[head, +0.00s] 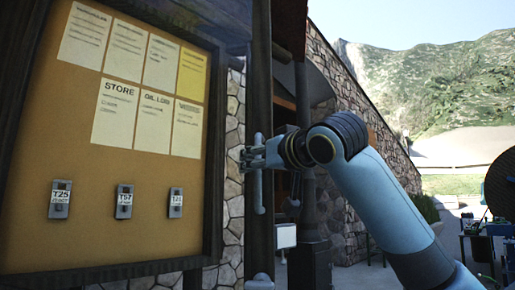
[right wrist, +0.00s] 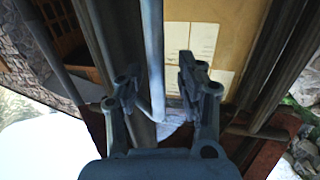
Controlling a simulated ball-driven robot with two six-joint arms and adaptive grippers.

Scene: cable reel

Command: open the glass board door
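The notice board (head: 145,180) fills the left of the head view, with papers and several small tagged devices on a tan backing in a dark frame. A dark upright (head: 262,70), which looks like the door's edge, stands right of the board frame. A pale vertical handle bar (head: 258,192) is on it. My right gripper (head: 250,158) is at the handle's upper part. In the right wrist view, the handle bar (right wrist: 152,45) runs between my open fingers, with gaps visible beside it. I cannot make out the glass itself. My left gripper is not in view.
A stone wall (head: 234,130) shows between the board frame and the upright, and another stone wall (head: 345,100) runs behind my right arm. A cable reel (head: 500,180) and a green table (head: 478,242) are at the far right.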

